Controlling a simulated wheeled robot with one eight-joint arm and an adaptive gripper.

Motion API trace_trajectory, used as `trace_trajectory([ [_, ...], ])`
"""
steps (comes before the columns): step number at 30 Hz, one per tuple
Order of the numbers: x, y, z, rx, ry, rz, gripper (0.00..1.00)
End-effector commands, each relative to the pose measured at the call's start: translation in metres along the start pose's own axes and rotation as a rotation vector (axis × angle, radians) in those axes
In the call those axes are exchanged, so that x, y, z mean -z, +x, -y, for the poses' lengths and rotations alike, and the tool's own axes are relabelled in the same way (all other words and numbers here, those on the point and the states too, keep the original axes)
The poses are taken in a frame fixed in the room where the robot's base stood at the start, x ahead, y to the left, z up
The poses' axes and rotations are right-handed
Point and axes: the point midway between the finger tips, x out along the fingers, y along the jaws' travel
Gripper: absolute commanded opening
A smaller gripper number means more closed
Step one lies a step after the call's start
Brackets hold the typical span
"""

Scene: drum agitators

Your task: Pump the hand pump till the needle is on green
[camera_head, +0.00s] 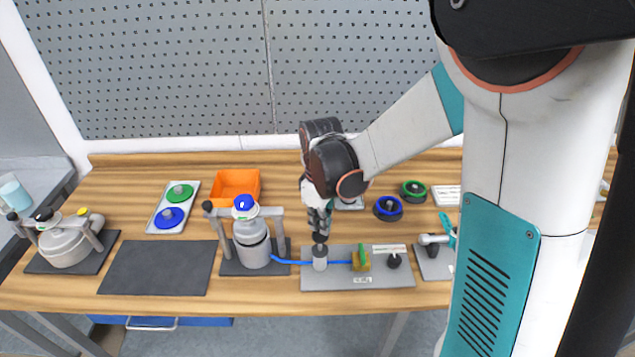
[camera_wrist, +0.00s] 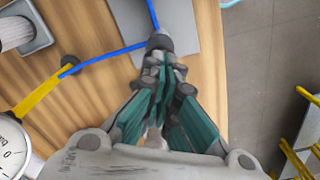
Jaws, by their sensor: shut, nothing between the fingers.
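The hand pump (camera_head: 320,259) is a small grey cylinder with a black knob on top, standing on a grey plate (camera_head: 340,279). My gripper (camera_head: 319,232) points down with its fingers together, directly over the pump's knob. In the wrist view my gripper (camera_wrist: 160,58) shows its shut fingertips at the pump top (camera_wrist: 160,41); whether they touch it I cannot tell. Part of a white gauge dial (camera_wrist: 12,148), marked "bar" with a 0, shows at the lower left of the wrist view. Its needle and any green zone are not visible.
A blue hose (camera_head: 291,262) joins the pump to a grey vessel (camera_head: 251,245) on its left. A brass valve (camera_head: 361,263) with a green lever stands right of the pump. An orange bin (camera_head: 236,185) and knobbed discs lie behind. A dark mat (camera_head: 158,267) is bare.

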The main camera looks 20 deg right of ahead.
Motion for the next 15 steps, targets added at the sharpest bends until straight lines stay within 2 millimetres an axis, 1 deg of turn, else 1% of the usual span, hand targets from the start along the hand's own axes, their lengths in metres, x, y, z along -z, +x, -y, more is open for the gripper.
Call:
trace_trajectory([
  [3,0.0,0.009,0.0,0.0,0.0,0.0,0.0],
  [15,0.0,0.031,0.0,0.0,0.0,0.0,0.0],
])
